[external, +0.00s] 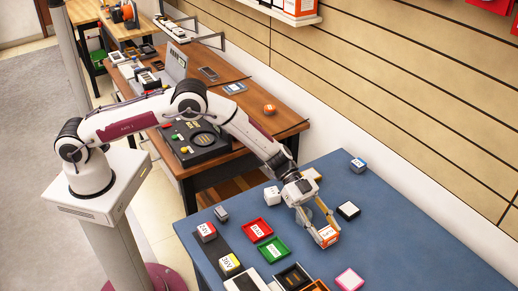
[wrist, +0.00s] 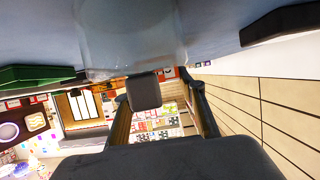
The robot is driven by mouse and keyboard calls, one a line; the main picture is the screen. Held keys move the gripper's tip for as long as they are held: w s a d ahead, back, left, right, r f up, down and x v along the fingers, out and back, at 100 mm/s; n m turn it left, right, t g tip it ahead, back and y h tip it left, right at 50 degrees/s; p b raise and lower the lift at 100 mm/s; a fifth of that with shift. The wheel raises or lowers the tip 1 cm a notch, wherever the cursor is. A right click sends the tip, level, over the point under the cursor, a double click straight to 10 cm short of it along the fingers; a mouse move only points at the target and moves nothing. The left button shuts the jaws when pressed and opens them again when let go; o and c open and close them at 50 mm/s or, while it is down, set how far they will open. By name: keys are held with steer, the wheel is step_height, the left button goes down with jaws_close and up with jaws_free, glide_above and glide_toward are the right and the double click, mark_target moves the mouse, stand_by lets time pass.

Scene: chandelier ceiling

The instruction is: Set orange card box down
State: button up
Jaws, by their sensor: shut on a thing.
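The orange card box (external: 327,237) has a white label and sits between the fingertips of my gripper (external: 324,230) in the external view. My gripper points down and is shut on the box, low over the blue table (external: 380,205). I cannot tell whether the box touches the table top. In the wrist view I cannot make out the box; dark gripper parts fill the bottom and middle.
A clear, glass-like object (external: 304,214) is close beside my gripper; it also shows in the wrist view (wrist: 130,38). Bare table lies right.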

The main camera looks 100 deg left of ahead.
steer(key=shift+f, duration=0.4)
steer(key=shift+f, duration=0.15)
steer(key=o, duration=1.1)
steer(key=shift+v, duration=0.95)
steer(key=v, duration=1)
